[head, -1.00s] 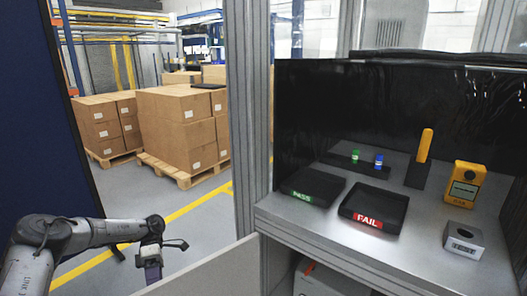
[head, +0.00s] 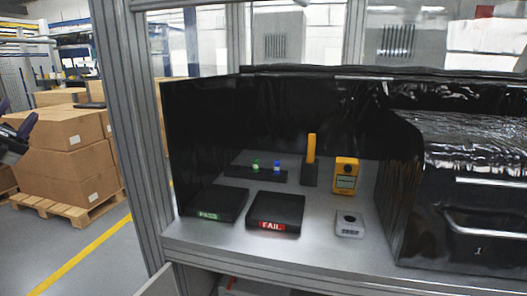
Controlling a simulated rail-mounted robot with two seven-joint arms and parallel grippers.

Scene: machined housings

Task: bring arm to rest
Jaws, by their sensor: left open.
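My left gripper (head: 17,138) shows only in part at the left edge of the head view, raised in front of the stacked boxes. It is open, I see nothing held in it, and most of its arm is out of the picture. It is well apart from the bench (head: 320,245). A small grey machined housing (head: 349,224) sits on the bench, right of the FAIL tray (head: 275,211). The PASS tray (head: 215,204) is left of the FAIL tray. Both trays look empty. My right gripper is not in view.
A yellow instrument (head: 345,176) stands behind the housing, beside a yellow-handled tool (head: 311,148) in a dark holder. A dark rack (head: 262,177) carries a green and a blue piece. A black-covered bin (head: 470,225) is at right. A frame post (head: 135,140) separates bench and boxes (head: 66,170).

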